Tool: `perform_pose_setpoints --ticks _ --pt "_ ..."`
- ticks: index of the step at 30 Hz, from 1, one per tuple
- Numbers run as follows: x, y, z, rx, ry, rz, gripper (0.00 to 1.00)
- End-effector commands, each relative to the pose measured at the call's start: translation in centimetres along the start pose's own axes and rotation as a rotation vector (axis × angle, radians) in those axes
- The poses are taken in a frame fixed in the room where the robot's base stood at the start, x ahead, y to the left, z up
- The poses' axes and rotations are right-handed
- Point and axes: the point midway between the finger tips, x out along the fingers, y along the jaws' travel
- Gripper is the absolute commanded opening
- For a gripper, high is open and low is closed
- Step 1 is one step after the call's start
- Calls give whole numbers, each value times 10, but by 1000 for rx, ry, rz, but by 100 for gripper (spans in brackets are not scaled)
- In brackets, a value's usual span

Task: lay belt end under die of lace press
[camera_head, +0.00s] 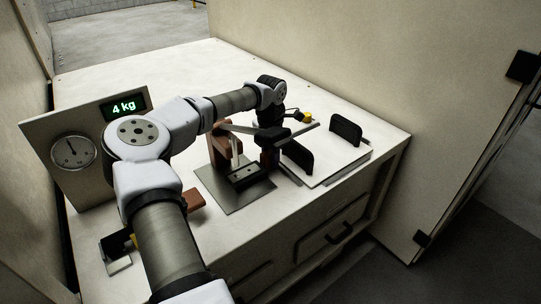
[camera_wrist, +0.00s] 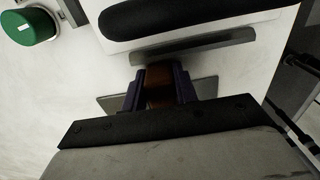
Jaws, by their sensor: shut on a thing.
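The lace press (camera_head: 221,142) has a reddish-brown frame, a grey lever and a dark block low over a flat grey metal plate (camera_head: 237,200). My gripper (camera_wrist: 160,88) is shut on a brown piece (camera_wrist: 159,76), apparently the belt end, between its two dark fingers. In the head view my gripper is just right of the press, pointing down, and its fingertips are hard to make out. Part of a grey plate shows behind the fingers in the wrist view. My gripper and arm hide part of the press, and I cannot tell whether the belt touches it.
Right of the press stand two black upright pieces (camera_head: 345,130) by a pale board (camera_head: 325,166). A panel at left carries a dial (camera_head: 74,153) and a display (camera_head: 124,107) reading 4 kg. A green knob (camera_wrist: 32,27) shows in the wrist view. The back worktop is clear.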

Motion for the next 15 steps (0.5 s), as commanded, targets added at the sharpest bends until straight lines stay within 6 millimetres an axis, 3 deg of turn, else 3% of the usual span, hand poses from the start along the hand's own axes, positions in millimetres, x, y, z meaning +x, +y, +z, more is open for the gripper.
perform_pose_setpoints --ticks 15 --pt "-1 1 -16 -1 -1 1 0"
